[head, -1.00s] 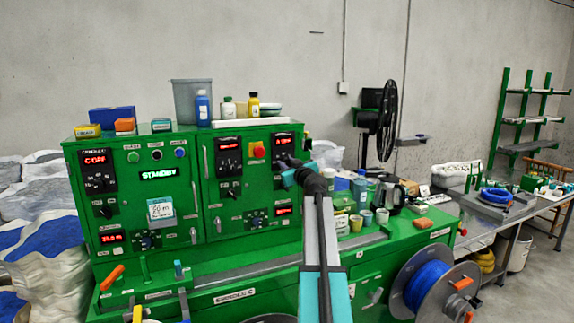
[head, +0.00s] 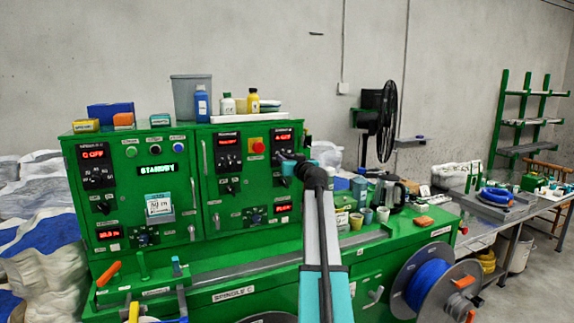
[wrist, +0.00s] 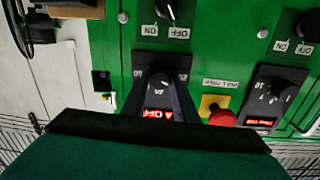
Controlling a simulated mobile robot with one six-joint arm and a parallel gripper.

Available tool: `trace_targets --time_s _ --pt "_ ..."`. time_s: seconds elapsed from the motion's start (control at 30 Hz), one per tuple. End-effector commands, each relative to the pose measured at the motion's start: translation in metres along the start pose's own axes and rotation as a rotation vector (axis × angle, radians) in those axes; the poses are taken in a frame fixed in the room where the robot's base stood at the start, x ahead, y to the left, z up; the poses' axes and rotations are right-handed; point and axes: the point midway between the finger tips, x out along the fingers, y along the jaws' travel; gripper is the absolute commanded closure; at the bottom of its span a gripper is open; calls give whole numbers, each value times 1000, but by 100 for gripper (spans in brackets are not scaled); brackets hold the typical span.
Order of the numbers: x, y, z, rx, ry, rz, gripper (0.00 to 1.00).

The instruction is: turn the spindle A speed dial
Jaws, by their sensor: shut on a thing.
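The spindle A speed dial is a black knob (wrist: 160,80) on a black panel (wrist: 148,66) with a red display (wrist: 158,114) that appears to read A OFF. The wrist view shows this panel upside down. My gripper (wrist: 160,86) has its two dark fingers on either side of the knob and is shut on it. In the head view, the same panel (head: 284,139) is at the upper right of the green cabinet. My gripper (head: 283,162) reaches it from the right, and the wrist hides most of the dial there.
A red stop button on yellow (head: 257,146) sits close beside the dial panel. Another black dial panel (head: 228,152) lies left of it. Cups, a kettle (head: 390,193) and small boxes stand on the green bench below and right of my arm. A blue cable reel (head: 428,287) is at lower right.

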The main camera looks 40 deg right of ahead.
Motion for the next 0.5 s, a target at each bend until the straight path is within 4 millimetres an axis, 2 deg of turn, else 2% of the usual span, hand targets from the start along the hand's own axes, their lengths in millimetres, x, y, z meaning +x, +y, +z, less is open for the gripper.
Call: trace_targets --time_s 0.5 --pt "0 4 0 346 -12 0 96"
